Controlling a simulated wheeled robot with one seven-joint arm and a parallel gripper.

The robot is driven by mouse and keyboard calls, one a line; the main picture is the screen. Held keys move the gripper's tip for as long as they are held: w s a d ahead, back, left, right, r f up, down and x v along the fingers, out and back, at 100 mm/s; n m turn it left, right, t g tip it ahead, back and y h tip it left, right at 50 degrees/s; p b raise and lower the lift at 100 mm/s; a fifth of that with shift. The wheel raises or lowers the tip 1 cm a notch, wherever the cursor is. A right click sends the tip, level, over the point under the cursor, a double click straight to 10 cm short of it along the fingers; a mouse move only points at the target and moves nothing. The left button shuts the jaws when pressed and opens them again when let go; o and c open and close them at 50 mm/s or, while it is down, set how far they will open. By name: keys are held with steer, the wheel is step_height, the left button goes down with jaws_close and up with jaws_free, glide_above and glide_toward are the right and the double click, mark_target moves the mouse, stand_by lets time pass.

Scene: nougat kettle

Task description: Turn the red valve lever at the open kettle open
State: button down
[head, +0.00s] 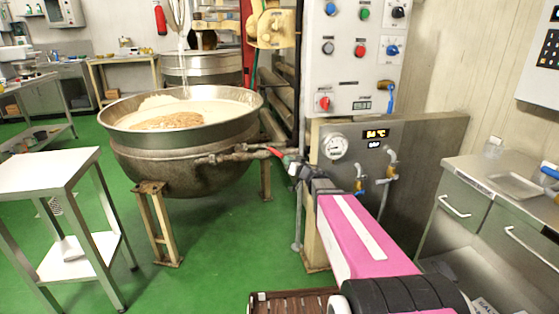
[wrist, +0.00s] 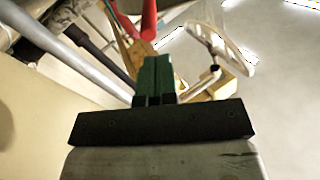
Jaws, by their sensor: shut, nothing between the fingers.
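The open kettle (head: 180,160) is a large steel bowl with pale, nutty contents, at left of centre in the head view. A pipe runs from its right side to a valve, where the red valve lever (head: 275,152) shows as a small red bar. My gripper (head: 287,161) is right beside the lever, at the end of my pink arm. In the wrist view my gripper's green fingers (wrist: 155,66) are together, with nothing between them. A red rounded piece (wrist: 148,20) shows just beyond them; I cannot tell whether it is the lever. Contact with the lever is unclear.
A control cabinet (head: 348,62) with buttons and a gauge (head: 334,146) stands behind my arm. A white side table (head: 50,172) is at left, and a steel counter (head: 500,175) with drawers at right. Green floor (head: 215,235) lies open in front of the kettle.

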steer(key=w+a+r+m+t+h, duration=0.1)
steer(key=w+a+r+m+t, duration=0.1)
steer(key=a+r+m+t, duration=0.5)
steer(key=w+a+r+m+t+h, duration=0.1)
steer(key=w+a+m+t, duration=0.2)
steer(key=m, duration=0.7)
steer(key=m+g+h, duration=1.5)
steer(key=m+h, duration=1)
steer(key=m, duration=0.9)
glide_toward(271, 150)
steer(key=s+a+f, duration=0.2)
steer(key=s+a, duration=0.2)
steer(key=s, duration=0.2)
steer(key=x, duration=1.4)
steer(key=shift+s+d, duration=0.15)
steer(key=shift+d, duration=0.05)
